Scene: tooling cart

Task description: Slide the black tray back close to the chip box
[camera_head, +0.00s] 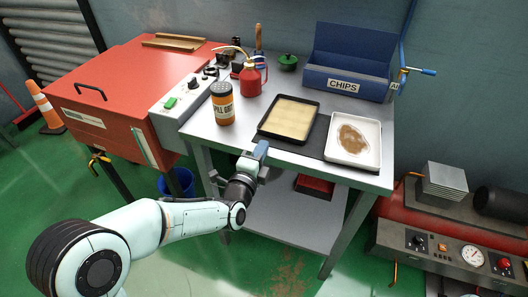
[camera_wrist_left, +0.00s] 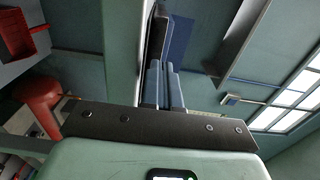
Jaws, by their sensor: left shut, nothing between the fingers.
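The black tray (camera_head: 282,139), shallow and with a beige inside, lies on a dark mat (camera_head: 312,150) at the front middle of the metal table. The blue chip box (camera_head: 318,75), labelled CHIPS, stands at the back right, with a gap of bare table between it and the tray. My left gripper (camera_head: 260,150) is shut and empty at the table's front edge, just in front of the tray's left front corner. Its closed fingers also show in the left wrist view (camera_wrist_left: 166,84); whether they touch the tray is unclear. My right gripper is out of view.
A white tray (camera_head: 376,160) with a brown stain stands to the right of the black tray. An orange spill jar (camera_head: 223,108) and a red oil can (camera_head: 250,82) stand left of it. A green-lidded item (camera_head: 288,62) is at the back.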

